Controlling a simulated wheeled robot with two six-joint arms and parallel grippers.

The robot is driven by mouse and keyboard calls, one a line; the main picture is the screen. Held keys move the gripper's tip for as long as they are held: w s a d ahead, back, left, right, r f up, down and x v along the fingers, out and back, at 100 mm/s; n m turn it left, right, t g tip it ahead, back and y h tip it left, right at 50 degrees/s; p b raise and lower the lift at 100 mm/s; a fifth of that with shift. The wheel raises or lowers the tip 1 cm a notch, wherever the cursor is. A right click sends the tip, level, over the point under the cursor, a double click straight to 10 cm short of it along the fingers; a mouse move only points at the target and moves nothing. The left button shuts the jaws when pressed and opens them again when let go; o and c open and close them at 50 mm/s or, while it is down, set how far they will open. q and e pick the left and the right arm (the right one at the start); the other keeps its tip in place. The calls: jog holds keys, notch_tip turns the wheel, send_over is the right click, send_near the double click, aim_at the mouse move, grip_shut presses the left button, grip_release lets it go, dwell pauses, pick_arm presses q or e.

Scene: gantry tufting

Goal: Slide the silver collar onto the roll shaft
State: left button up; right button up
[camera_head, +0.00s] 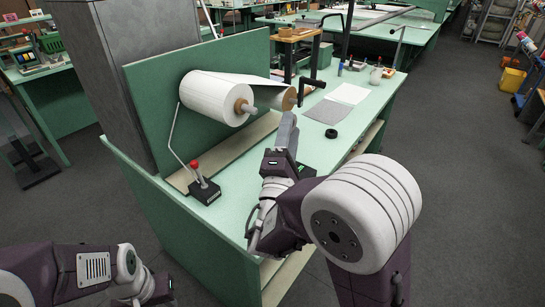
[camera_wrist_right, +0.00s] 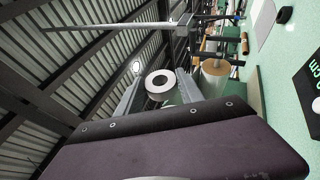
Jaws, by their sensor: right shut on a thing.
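The silver collar (camera_wrist_right: 160,84), a pale ring with a dark hole, sits between the fingertips of my right gripper (camera_wrist_right: 160,92) in the wrist view. My right gripper (camera_head: 288,126) is shut on it; in the head view the collar itself is hard to make out. The roll shaft (camera_head: 250,110) sticks out of the wooden core of the white roll (camera_head: 216,97). The gripper is to the right of the shaft end, apart from it. My left arm is low at the left of the head view; its gripper is out of frame.
A second core with a black crank (camera_head: 310,87) is behind the gripper. A red-knobbed lever box (camera_head: 204,188) stands at the bench's near left. A black ring (camera_head: 331,133) and paper sheets (camera_head: 348,94) lie on the green bench. A green panel (camera_head: 150,90) stands behind the roll.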

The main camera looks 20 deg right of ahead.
jog(key=shift+w+f+m+h+p, duration=0.15)
jog(key=shift+m+h+p, duration=0.15)
jog(key=shift+m, duration=0.2)
jog(key=shift+a, duration=0.1)
jog(key=w+a+p, duration=0.2)
jog(key=w+a, duration=0.2)
jog(key=w, duration=0.2)
jog(key=shift+a, duration=0.25)
dwell(0.5)
dwell(0.4)
